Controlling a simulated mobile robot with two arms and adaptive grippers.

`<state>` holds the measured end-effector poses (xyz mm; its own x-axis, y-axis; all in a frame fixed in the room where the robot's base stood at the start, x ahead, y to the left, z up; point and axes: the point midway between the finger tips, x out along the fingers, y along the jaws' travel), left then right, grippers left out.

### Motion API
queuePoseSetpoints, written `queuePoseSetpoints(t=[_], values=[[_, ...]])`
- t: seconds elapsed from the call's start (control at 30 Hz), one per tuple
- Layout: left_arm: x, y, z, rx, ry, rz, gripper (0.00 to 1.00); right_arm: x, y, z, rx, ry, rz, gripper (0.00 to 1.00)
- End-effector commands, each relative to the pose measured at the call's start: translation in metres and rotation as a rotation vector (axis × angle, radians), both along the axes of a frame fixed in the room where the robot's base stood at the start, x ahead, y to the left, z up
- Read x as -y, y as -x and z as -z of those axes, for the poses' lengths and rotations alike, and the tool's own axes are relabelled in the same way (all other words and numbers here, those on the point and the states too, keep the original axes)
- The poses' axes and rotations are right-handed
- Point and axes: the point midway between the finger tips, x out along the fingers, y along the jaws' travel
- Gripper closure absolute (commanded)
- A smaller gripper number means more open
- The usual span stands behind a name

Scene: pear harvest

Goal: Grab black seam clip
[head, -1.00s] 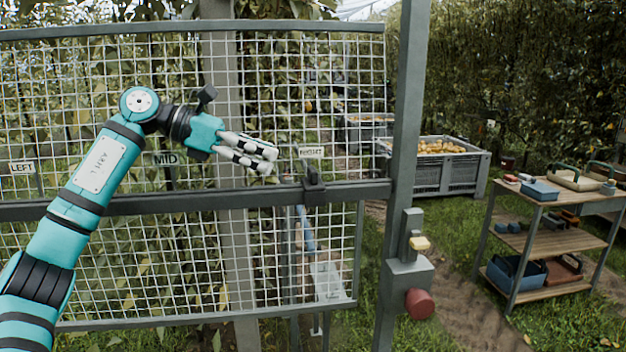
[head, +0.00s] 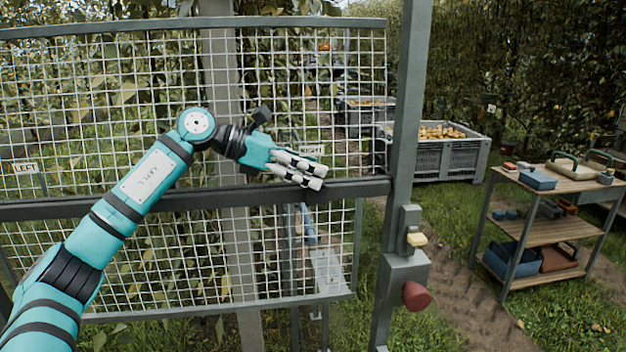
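The fingers lie nearly parallel, one above the other, with a narrow gap. They overlap the spot on the rail where the black seam clip sits, and the clip is mostly or wholly hidden behind them. Whether the fingers touch or grip it cannot be told. My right gripper is not in view.
A grey post (head: 396,170) stands right of the gate, with a box carrying a red knob (head: 416,295) and a yellow piece. A grey crate (head: 447,160) of pears stands behind. A shelf cart (head: 550,231) with tools is at the right.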

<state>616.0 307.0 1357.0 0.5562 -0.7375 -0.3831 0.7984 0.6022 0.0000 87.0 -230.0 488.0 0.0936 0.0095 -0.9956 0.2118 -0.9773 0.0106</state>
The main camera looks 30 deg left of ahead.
Motion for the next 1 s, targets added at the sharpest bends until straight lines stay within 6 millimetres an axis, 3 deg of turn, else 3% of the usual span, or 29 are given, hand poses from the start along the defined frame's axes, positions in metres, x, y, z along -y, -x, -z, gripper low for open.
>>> queuePoseSetpoints(t=[0.03, 0.33, 0.67, 0.97, 1.0], values=[[0.0, 0.0, 0.0, 0.0, 0.0, 0.0, 0.36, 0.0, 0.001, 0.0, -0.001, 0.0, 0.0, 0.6], [-0.001, 0.0, 0.0, 0.001, 0.001, -0.001, 0.74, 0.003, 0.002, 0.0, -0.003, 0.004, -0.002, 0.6], [-0.001, 0.0, -0.004, 0.003, 0.001, -0.002, 0.75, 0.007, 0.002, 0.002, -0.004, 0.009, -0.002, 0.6], [0.0, 0.0, -0.037, 0.007, 0.002, 0.0, 0.75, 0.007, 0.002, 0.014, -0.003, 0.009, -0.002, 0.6], [0.0, 0.007, -0.033, 0.005, -0.003, -0.001, 0.75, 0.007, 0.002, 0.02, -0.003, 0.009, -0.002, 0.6]])
